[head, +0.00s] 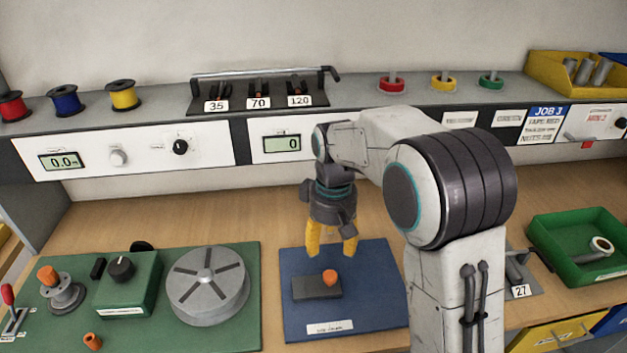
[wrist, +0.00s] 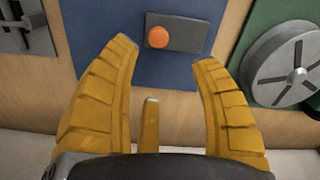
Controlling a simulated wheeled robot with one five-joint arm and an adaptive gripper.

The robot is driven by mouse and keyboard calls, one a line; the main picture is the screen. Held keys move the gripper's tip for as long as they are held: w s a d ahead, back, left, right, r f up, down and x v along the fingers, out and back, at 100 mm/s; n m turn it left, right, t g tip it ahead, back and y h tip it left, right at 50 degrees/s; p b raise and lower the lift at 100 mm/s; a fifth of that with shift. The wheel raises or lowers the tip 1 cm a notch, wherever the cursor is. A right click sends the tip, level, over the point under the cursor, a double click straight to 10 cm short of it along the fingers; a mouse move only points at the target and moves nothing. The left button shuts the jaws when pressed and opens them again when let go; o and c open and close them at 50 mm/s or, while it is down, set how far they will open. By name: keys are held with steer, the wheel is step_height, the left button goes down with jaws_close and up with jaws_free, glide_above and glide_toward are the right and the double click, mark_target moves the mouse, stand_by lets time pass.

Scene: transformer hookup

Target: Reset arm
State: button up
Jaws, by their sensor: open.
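My gripper (head: 331,247) has yellow fingers that are spread apart and empty. In the head view it hangs pointing down above the back part of the blue mat (head: 375,318). A dark grey block (head: 305,288) with an orange knob (head: 330,277) on it lies on that mat, in front of the fingers. In the wrist view the open fingers (wrist: 166,52) reach toward the grey block (wrist: 189,35) and its orange knob (wrist: 158,38), with nothing held between them. My arm hides part of the bench to the right of the mat.
A green mat (head: 240,334) on the left carries a round slotted disc (head: 208,285) and a green box with a black knob (head: 128,283). A green tray (head: 570,274) stands at right. A shelf with panels (head: 120,150) runs behind my arm. Bare wood shows behind the mats.

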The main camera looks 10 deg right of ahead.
steer(key=s+d+f+m+g, duration=0.15)
steer(key=s+f, duration=0.25)
steer(key=s, duration=0.4)
steer(key=s+d+r+m+t, duration=0.1)
steer(key=s+d+r+t, duration=0.1)
steer(key=s+r, duration=0.3)
steer(key=s+d+r+m+t, duration=0.2)
steer(key=s+d+r+t, duration=0.1)
steer(key=s, duration=0.6)
steer(key=shift+d+r, duration=0.45)
steer(key=shift+r, duration=0.45)
